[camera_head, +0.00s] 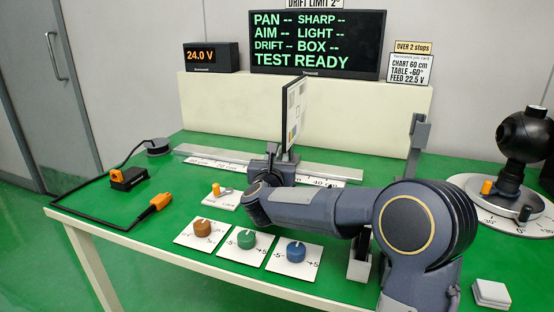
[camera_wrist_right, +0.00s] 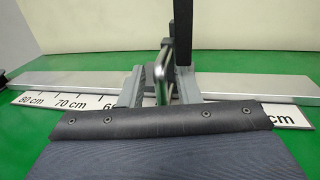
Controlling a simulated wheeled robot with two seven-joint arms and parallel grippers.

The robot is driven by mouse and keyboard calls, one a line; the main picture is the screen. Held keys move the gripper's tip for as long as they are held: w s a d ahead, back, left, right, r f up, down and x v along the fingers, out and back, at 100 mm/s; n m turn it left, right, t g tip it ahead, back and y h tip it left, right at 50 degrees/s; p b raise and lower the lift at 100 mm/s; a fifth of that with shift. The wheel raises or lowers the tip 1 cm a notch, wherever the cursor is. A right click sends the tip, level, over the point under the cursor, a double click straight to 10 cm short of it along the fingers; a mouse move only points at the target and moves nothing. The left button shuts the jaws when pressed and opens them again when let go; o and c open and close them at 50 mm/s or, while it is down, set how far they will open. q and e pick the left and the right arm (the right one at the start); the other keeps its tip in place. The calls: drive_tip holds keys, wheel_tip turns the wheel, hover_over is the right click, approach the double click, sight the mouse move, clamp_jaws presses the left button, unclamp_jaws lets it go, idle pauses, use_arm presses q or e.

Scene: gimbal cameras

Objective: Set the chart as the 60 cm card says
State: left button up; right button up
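The chart (camera_head: 294,112) is a thin upright panel seen nearly edge-on, standing over the metal rail (camera_head: 335,170). In the wrist view its dark panel edge (camera_wrist_right: 183,30) rises behind my fingers. The scale (camera_wrist_right: 70,104) shows 80 cm and 70 cm; the marking near my gripper is partly hidden. My right gripper (camera_head: 272,165) is at the chart's foot. In the wrist view its fingers (camera_wrist_right: 160,88) stand apart on either side of a narrow metal upright, with a gap visible at the left. The card (camera_head: 409,70) reads CHART 60 cm, TABLE -60°, FEED 22.5 V. My left gripper is out of view.
The screen (camera_head: 317,45) reads TEST READY; a display (camera_head: 211,57) reads 24.0 V. A cable with an orange plug (camera_head: 154,204) lies left. A black device (camera_head: 525,135) stands on a round dial at right.

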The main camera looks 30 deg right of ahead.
drive_tip(key=shift+w+d, duration=0.25)
drive_tip(key=shift+w, duration=0.05)
clamp_jaws()
drive_tip(key=shift+a, duration=0.1)
drive_tip(key=w+a, duration=0.6)
drive_tip(key=w, duration=0.1)
drive_tip(key=shift+w+a, duration=0.2)
drive_tip(key=shift+w, duration=0.1)
unclamp_jaws()
